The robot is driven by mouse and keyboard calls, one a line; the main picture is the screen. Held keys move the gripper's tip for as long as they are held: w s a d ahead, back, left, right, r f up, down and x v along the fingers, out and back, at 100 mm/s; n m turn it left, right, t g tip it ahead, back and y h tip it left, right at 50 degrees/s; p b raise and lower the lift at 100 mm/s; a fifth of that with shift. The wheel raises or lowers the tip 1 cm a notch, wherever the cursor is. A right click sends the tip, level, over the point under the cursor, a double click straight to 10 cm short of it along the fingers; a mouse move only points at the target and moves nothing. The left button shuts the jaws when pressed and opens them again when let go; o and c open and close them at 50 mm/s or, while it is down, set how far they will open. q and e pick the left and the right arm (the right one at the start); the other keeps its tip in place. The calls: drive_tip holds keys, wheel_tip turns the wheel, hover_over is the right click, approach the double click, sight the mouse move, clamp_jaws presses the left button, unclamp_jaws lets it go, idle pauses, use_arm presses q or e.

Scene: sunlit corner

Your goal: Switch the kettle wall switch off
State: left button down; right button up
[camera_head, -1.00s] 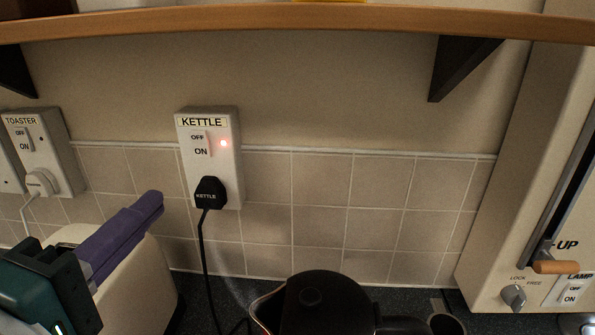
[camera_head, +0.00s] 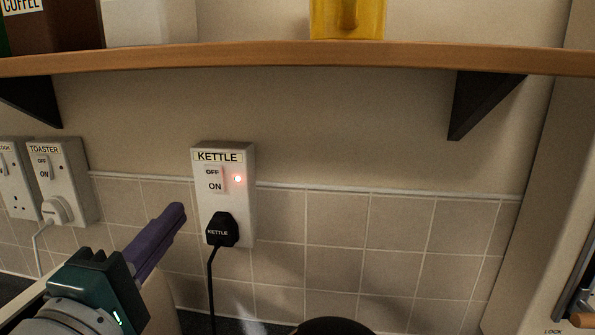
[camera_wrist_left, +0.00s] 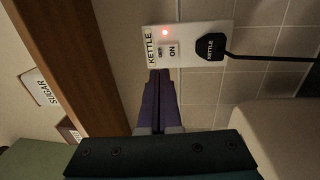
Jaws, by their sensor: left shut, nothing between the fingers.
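The kettle wall switch (camera_head: 215,180) is a white rocker marked OFF above and ON below, on a white box labelled KETTLE. A red light (camera_head: 238,179) glows beside it. A black plug (camera_head: 222,230) marked KETTLE sits in the socket below. My left gripper (camera_head: 180,211), with purple fingers, is shut and empty, to the left of the box and a little below the rocker in the head view. In the left wrist view the fingertips (camera_wrist_left: 159,76) show just beside the rocker (camera_wrist_left: 167,51); I cannot tell whether they touch the box. My right gripper is not in view.
A wooden shelf (camera_head: 300,58) runs above the box, with a black bracket (camera_head: 480,98) at right. The toaster switch box (camera_head: 62,175) is at left. The top of the black kettle (camera_head: 333,327) shows below. The tiled wall to the right is clear.

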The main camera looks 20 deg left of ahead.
sight(212, 171)
use_arm(q)
drive_tip(key=p+x, duration=0.1)
drive_tip(key=x, duration=0.7)
drive_tip(key=shift+r, duration=0.15)
drive_tip(key=shift+w+a, duration=0.15)
drive_tip(key=shift+w, duration=0.4)
drive_tip(key=shift+w, duration=0.2)
drive_tip(key=shift+r, duration=0.1)
